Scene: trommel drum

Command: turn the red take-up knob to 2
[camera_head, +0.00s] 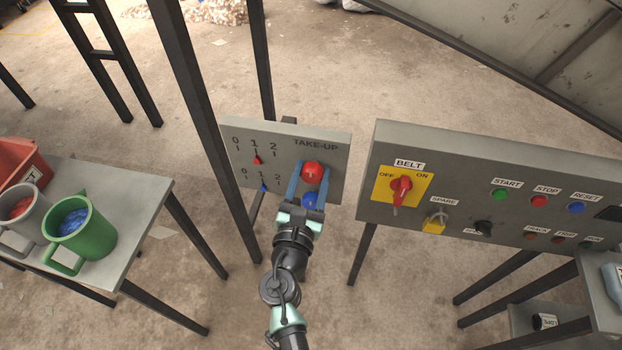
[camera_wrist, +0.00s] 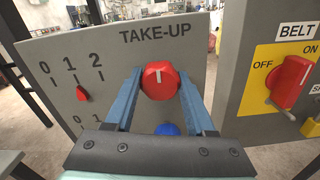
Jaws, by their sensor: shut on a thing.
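The red take-up knob (camera_head: 313,170) is on the right side of the grey TAKE-UP panel (camera_head: 323,156). In the wrist view the red knob (camera_wrist: 160,81) shows a white line pointing about straight up. My gripper (camera_head: 309,172) has its blue fingers on the knob's left and right sides, shut on it; the fingers (camera_wrist: 160,84) also show in the wrist view. The red pointer (camera_wrist: 82,94) sits under the upper 0-1-2 scale, at about 1. A blue knob (camera_head: 309,200) lies just below the red one, partly hidden by my gripper.
A blue pointer (camera_head: 263,187) belongs to a lower scale. The BELT panel (camera_head: 480,172), with a red switch (camera_head: 401,189) and several buttons, stands close on the right. A table (camera_head: 150,193) with mugs is at left. A dark post (camera_head: 205,125) stands left of the panel.

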